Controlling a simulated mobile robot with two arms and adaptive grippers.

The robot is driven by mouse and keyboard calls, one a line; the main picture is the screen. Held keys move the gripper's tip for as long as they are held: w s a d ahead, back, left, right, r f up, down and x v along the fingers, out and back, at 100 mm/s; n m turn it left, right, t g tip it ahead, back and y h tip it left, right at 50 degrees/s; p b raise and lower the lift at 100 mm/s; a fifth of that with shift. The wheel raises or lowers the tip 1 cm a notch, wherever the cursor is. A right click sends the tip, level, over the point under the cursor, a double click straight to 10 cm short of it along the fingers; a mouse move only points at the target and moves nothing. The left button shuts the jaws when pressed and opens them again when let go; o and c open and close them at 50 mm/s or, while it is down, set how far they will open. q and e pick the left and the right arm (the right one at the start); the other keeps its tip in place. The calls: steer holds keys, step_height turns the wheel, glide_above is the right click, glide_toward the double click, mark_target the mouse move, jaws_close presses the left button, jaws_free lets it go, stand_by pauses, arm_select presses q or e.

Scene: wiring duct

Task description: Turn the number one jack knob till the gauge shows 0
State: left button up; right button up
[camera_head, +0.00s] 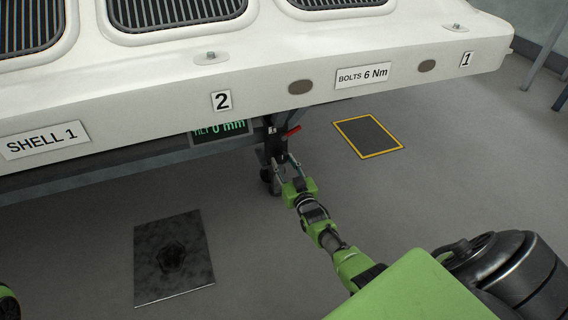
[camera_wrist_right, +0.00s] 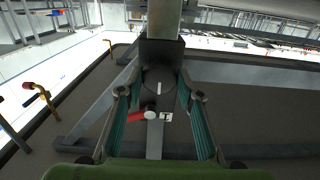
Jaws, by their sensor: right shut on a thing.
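The number one jack (camera_head: 271,150) stands under the white shell's edge, with a red lever (camera_head: 292,131) at its top. My right gripper (camera_head: 283,163) reaches the jack from the front. In the wrist view, the dark round knob (camera_wrist_right: 158,80) with a pale line sits between the teal finger pads of the right gripper (camera_wrist_right: 158,98), which is shut on it. A "1" label (camera_wrist_right: 166,117) and the red lever (camera_wrist_right: 136,116) show below it.
The white shell (camera_head: 120,108) overhangs the jack, with labels and vents on it. A dark metal plate (camera_head: 173,258) lies on the floor at front left. A yellow-edged dark mat (camera_head: 368,136) lies to the right. The floor between is clear.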

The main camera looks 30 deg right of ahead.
steer(key=o, duration=1.1)
steer(key=shift+s+a+f, duration=0.1)
steer(key=shift+s+a, duration=0.1)
steer(key=shift+s, duration=0.35)
steer(key=v, duration=1)
steer(key=shift+s, duration=0.4)
steer(key=shift+s, duration=0.1)
